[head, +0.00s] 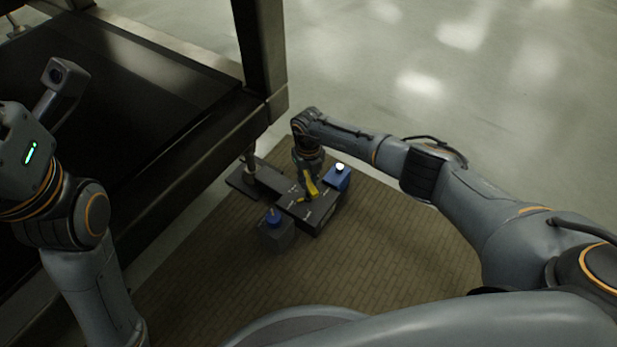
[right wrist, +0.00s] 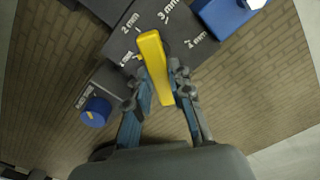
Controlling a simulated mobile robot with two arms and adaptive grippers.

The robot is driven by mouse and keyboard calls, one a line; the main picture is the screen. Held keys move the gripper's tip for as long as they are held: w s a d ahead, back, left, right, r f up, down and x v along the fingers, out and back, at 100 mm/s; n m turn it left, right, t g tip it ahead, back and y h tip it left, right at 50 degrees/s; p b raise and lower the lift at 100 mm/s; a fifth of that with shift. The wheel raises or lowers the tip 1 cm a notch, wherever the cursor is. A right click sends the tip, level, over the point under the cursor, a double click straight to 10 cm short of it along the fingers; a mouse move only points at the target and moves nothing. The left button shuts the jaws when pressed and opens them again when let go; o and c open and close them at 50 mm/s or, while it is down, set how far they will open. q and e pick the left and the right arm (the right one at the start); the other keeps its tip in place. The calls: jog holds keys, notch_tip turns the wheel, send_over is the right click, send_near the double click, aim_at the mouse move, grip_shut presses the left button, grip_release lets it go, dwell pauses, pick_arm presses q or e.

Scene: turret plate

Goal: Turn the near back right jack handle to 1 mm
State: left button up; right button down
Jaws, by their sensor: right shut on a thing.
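The yellow jack handle (head: 312,187) stands on the dark jack block (head: 318,214) beside the black frame. My right gripper (head: 308,176) reaches down onto it from above. In the right wrist view the fingers of my right gripper (right wrist: 162,78) are shut on the yellow handle (right wrist: 155,60), one on each side. White marks including 2 mm and 3 mm show on the block (right wrist: 150,20) around the handle. A small yellow tip shows at the handle's left, close to a partly hidden mark; which mark it meets is too small to tell. My left gripper is not in view.
A blue box (head: 338,179) with a lit white lamp stands right of the block. A dark box (head: 276,236) with a blue knob (head: 273,216) stands at its near left. The black frame's leg (head: 260,48) rises behind. Brick-patterned floor (head: 390,260) to the right is clear.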

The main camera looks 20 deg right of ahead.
jog(key=c, duration=1.2)
grip_release()
jog(key=shift+r, duration=0.25)
notch_tip(320, 180, up, 12)
jog(key=shift+f, duration=0.2)
